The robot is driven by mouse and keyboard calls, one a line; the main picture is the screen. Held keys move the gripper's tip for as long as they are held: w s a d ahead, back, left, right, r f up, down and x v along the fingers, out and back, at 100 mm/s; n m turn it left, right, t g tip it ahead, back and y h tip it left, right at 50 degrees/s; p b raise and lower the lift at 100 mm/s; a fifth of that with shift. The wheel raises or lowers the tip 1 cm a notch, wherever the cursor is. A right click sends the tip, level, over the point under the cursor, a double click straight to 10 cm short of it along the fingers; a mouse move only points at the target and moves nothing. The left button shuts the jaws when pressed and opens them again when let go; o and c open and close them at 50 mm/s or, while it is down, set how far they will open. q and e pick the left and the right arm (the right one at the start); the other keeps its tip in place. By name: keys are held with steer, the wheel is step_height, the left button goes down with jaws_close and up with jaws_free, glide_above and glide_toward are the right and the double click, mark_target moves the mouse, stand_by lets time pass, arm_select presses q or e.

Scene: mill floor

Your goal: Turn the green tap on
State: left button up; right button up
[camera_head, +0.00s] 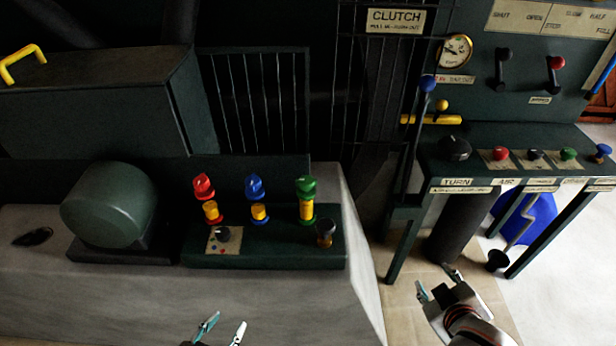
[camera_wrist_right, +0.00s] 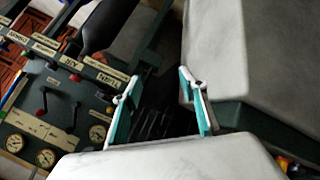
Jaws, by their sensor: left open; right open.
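The green tap (camera_head: 306,187) is the rightmost of three coloured taps on a dark green plate (camera_head: 270,250) on the grey ledge. It sits on a yellow stem. The red tap (camera_head: 203,187) and the blue tap (camera_head: 255,187) stand to its left, also over yellow parts. My left gripper (camera_head: 223,328) is open and empty at the bottom edge of the head view, in front of and below the taps. My right gripper (camera_head: 437,281) is open and empty, right of the ledge and well apart from the green tap. Its fingers also show in the right wrist view (camera_wrist_right: 158,80).
A brass cup-like fitting (camera_head: 325,232) stands just right of the green tap. A big rounded green housing (camera_head: 110,204) is at left. A control desk (camera_head: 520,150) with knobs and levers stands at right. The front of the ledge (camera_head: 200,290) is clear.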

steer(key=w+a+r+t+y, duration=0.1)
steer(key=w+a+r+t, duration=0.1)
steer(key=w+a+r, duration=0.3)
steer(key=n+t+y, duration=0.1)
steer(key=n+y, duration=0.1)
steer(key=y, duration=1.2)
glide_toward(312, 185)
steer(key=x, duration=0.4)
steer(key=shift+a, duration=0.1)
steer(key=shift+p+x, duration=0.3)
steer(key=shift+x, duration=3.55)
steer(key=c, duration=1.1)
